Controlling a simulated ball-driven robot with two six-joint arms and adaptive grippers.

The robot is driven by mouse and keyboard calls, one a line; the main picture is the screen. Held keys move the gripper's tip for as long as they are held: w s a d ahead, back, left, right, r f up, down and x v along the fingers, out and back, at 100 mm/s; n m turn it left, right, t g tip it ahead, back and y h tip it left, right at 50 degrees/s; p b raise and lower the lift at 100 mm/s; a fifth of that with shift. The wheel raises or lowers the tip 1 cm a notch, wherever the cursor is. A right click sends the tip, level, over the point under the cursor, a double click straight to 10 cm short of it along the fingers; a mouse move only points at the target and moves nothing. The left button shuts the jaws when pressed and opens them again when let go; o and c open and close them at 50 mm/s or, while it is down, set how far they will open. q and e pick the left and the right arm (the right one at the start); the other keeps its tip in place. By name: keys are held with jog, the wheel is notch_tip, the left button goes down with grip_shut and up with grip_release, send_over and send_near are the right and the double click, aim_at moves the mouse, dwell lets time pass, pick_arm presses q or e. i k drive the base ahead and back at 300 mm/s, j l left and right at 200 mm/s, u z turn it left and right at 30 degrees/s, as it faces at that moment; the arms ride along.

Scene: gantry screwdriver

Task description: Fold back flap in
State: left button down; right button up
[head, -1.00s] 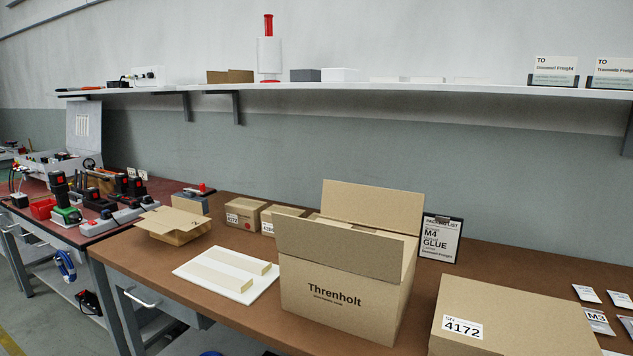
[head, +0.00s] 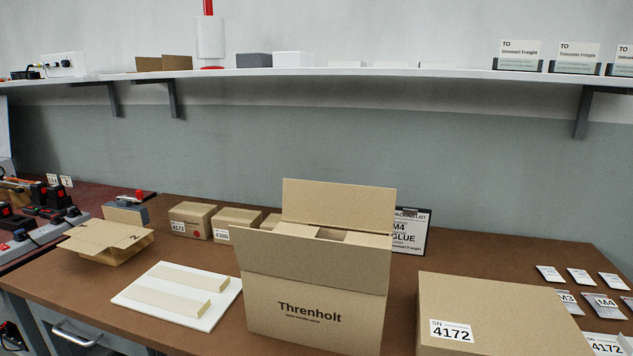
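The open Threnholt carton (head: 314,310) stands upright on the brown workbench, near the middle of the head view. Its back flap (head: 340,206) stands up from the far edge. Its front flap (head: 312,256) is also raised and hides much of the opening. Some cardboard-coloured contents or inner flaps (head: 328,234) show between the two. Neither of my grippers is in view.
A closed box labelled 4172 (head: 500,312) stands close to the carton's right. A white board with two strips (head: 205,318) lies to its left, and a small open carton (head: 106,240) beyond. A packing-list clipboard (head: 411,235) stands behind. Small packets (head: 604,306) lie far right.

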aim_at(366, 208)
jog(key=k+j+u, duration=0.2)
jog(key=u, duration=0.15)
jog(key=k+j+u, duration=0.15)
jog(key=u, duration=0.25)
